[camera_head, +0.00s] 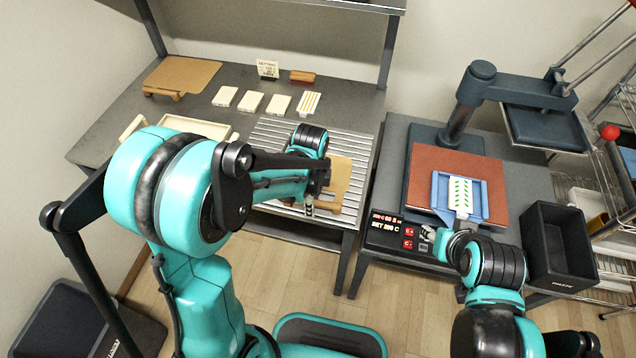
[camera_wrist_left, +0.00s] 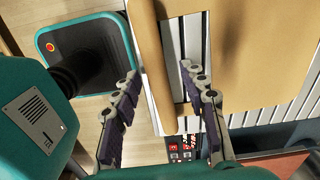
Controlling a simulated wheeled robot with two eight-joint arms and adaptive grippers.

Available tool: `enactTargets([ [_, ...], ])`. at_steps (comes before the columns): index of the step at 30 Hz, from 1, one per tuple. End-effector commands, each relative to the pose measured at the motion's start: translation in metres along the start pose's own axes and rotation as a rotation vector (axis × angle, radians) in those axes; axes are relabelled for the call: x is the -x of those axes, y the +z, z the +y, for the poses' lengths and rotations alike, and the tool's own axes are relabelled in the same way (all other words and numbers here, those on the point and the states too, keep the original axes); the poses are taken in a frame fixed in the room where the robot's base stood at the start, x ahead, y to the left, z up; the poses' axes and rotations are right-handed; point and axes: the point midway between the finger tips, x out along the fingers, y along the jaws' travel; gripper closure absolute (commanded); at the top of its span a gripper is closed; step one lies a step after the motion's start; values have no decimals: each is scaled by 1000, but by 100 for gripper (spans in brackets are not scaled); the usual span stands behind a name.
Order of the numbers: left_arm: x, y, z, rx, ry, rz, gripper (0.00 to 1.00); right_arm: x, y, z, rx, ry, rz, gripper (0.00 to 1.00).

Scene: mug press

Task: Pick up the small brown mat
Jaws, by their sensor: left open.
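A brown mat (camera_head: 340,180) lies on the slatted rack's right end, with a wooden block (camera_head: 326,204) at its front edge. In the left wrist view the mat (camera_wrist_left: 245,45) fills the upper right. My left gripper (camera_head: 314,197) is at the mat's left side, partly hiding it. In its wrist view the gripper (camera_wrist_left: 159,75) is open, with a narrow tan wooden strip (camera_wrist_left: 150,55) between its fingertips; contact cannot be told. My right gripper (camera_head: 430,237) is at the front of a blue tray (camera_head: 440,190); whether it is shut cannot be seen.
Another brown mat (camera_head: 185,73) lies at the back left of the grey table (camera_head: 340,100). A black bin (camera_head: 555,245) is further right.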

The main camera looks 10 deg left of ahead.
Motion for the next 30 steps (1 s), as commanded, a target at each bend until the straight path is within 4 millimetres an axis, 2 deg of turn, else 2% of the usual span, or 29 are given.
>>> enactTargets([
  [3,2,0,0,0,0,0,57,1,-1,0,0,0,0,60],
  [8,2,0,0,0,0,0,99,1,-1,0,0,0,0,60],
  [18,2,0,0,0,0,0,100,1,-1,0,0,0,0,60],
  [22,8,0,0,0,0,0,100,4,-3,0,0,0,0,60],
  [26,23,0,0,0,0,0,100,11,-8,0,0,0,0,60],
  [30,50,-2,1,-1,1,-1,100,22,-16,0,0,0,0,60],
])
